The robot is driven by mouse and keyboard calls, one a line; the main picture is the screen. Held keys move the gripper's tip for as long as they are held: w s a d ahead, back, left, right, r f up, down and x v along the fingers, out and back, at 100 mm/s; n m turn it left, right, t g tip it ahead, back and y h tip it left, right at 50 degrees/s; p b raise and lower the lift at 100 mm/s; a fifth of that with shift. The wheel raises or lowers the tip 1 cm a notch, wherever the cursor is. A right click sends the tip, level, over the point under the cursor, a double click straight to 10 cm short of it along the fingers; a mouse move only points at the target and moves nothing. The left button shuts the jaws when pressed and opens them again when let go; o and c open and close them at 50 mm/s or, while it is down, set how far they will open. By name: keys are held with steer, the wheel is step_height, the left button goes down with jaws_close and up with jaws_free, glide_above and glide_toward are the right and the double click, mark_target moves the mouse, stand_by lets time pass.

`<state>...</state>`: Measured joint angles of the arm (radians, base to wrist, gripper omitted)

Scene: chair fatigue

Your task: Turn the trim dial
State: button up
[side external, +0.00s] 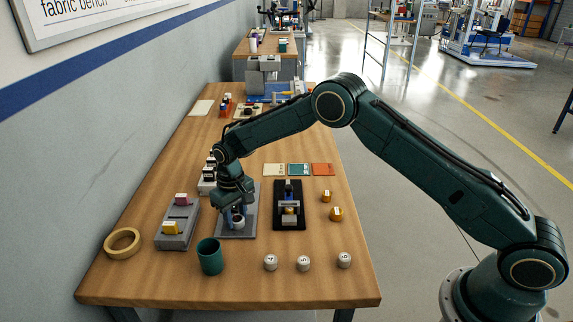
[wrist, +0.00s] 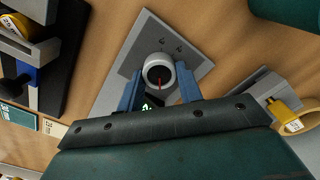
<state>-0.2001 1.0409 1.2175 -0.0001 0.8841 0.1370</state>
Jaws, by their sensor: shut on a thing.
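The trim dial is a white round knob (wrist: 157,68) with a red pointer line, on a grey plate (wrist: 185,42) with small dark marks. In the side view the knob (side external: 239,223) shows low on the plate (side external: 236,234), under my gripper (side external: 238,212). In the wrist view the blue fingers of my gripper (wrist: 159,80) stand on either side of the knob and are shut on it. The red line points toward the gripper body. The far ends of the marks are partly hidden by the fingers and gripper body.
A black fixture (side external: 289,218) stands just right of the plate, and a grey holder (side external: 178,222) with coloured tabs stands left. A green cup (side external: 210,256), a tape ring (side external: 122,242) and several white weights (side external: 303,263) sit in front.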

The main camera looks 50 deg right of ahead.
mark_target(237, 218)
steer(key=m, duration=0.5)
steer(key=shift+d+r, duration=0.1)
steer(key=shift+m, duration=0.3)
steer(key=o, duration=1)
step_height(237, 218, up, 14)
steer(key=shift+f, duration=0.1)
stand_by(0.4)
